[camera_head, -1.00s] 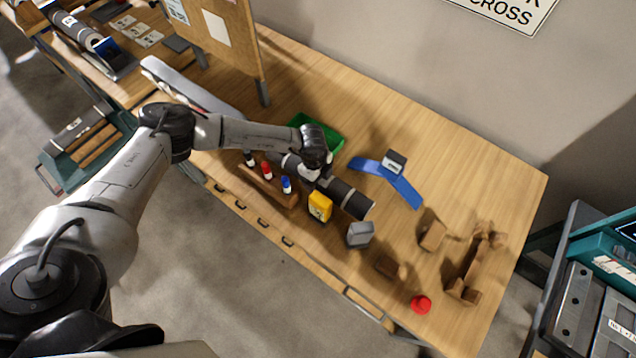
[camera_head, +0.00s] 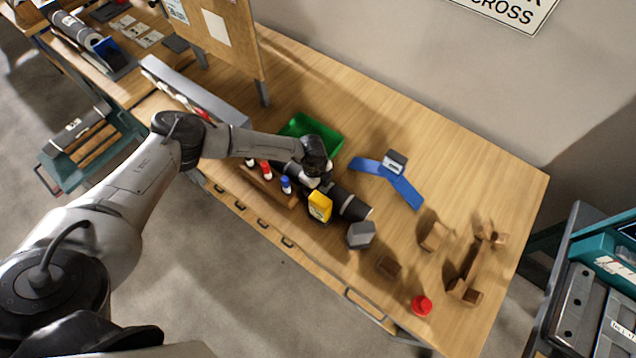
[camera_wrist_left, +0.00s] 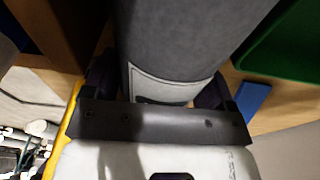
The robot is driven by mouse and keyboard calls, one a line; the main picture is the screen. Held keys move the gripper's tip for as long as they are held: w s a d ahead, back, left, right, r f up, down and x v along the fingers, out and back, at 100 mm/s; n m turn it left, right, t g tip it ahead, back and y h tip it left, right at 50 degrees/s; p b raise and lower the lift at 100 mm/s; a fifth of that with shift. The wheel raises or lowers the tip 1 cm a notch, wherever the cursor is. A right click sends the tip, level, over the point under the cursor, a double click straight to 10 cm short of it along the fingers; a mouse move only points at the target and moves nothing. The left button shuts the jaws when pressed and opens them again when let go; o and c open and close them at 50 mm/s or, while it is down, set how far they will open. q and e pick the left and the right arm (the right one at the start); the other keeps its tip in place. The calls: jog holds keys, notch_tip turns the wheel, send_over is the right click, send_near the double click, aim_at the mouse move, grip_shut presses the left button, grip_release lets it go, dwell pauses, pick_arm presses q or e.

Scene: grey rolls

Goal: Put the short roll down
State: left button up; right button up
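The short roll (camera_head: 350,203) is a dark grey cylinder with a black-and-white end, slanting across the middle of the table in the head view. My left gripper (camera_head: 316,183) is at it from above and hides its middle. In the left wrist view the grey roll (camera_wrist_left: 185,40), with a pale label, fills the space between my left fingers (camera_wrist_left: 160,92), which sit on both sides of it. Whether the roll touches the table is hard to tell. My right gripper is not in view.
A green tray (camera_head: 328,130) stands behind the roll. A wooden rack with red and blue bottles (camera_head: 270,188), a yellow box (camera_head: 319,207) and a grey block (camera_head: 361,235) are close in front. Blue strips (camera_head: 405,192), a wooden stand (camera_head: 467,272) and a red knob (camera_head: 421,305) lie right.

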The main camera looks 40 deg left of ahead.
pick_arm(q)
jog(key=o, duration=0.4)
jog(key=shift+c, duration=0.2)
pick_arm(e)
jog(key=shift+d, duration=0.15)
pick_arm(q)
jog(key=r, duration=0.4)
jog(key=a+r, duration=0.1)
jog(key=r, duration=0.3)
jog(key=r+p, duration=0.1)
jog(key=r, duration=0.2)
jog(key=shift+a+r, duration=0.25)
jog(key=shift+r, duration=0.15)
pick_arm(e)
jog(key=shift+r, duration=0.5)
pick_arm(q)
jog(key=shift+r, duration=0.2)
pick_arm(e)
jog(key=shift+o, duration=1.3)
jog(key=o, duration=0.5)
